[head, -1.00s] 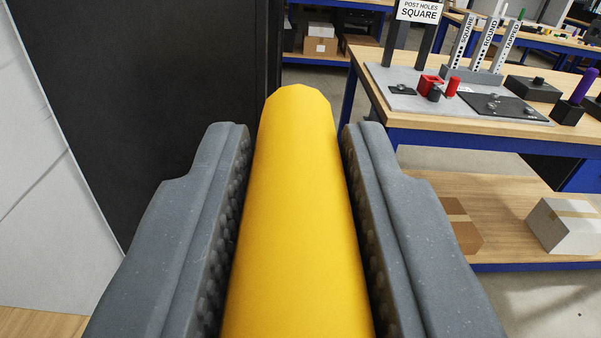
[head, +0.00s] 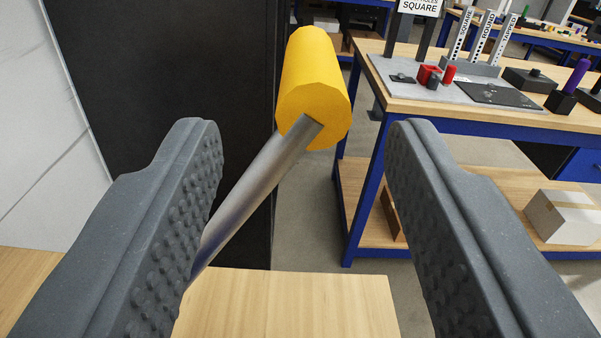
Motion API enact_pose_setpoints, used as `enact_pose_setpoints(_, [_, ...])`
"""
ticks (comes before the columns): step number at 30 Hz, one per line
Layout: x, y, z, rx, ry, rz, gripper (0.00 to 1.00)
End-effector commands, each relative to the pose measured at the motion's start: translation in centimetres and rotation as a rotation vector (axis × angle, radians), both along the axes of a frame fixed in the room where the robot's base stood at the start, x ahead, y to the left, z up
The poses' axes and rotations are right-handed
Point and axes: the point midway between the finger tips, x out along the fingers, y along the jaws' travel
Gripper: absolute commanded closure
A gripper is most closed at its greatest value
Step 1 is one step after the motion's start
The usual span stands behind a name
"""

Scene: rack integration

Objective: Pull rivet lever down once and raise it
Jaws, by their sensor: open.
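The rivet lever shows as a yellow cylindrical handle (head: 313,85) on the end of a grey metal rod (head: 255,190). The handle is beyond my fingertips, at upper middle of the head view. The rod slants from the handle down to the left and passes behind my left finger, so its lower end is hidden. My gripper (head: 298,130) is wide open, with a textured grey finger on each side of the picture. The fingers hold nothing, and the handle shows in the gap between them.
A light wooden surface (head: 290,305) lies below the gripper. A tall black panel (head: 170,70) and a white wall stand at left. At right is a blue-framed workbench (head: 440,100) with labelled posts, small parts and a cardboard box (head: 563,216) on its lower shelf.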

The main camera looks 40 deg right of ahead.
Motion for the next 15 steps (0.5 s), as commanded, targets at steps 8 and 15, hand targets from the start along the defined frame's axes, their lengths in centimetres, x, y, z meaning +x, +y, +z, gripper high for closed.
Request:
enact_pose_setpoints(8, [-3.8, 3.1, -0.2, 0.001, 0.001, 0.002, 0.55])
enact_pose_setpoints(15, [-5.1, 4.0, -0.1, -0.001, 0.001, -0.001, 0.55])
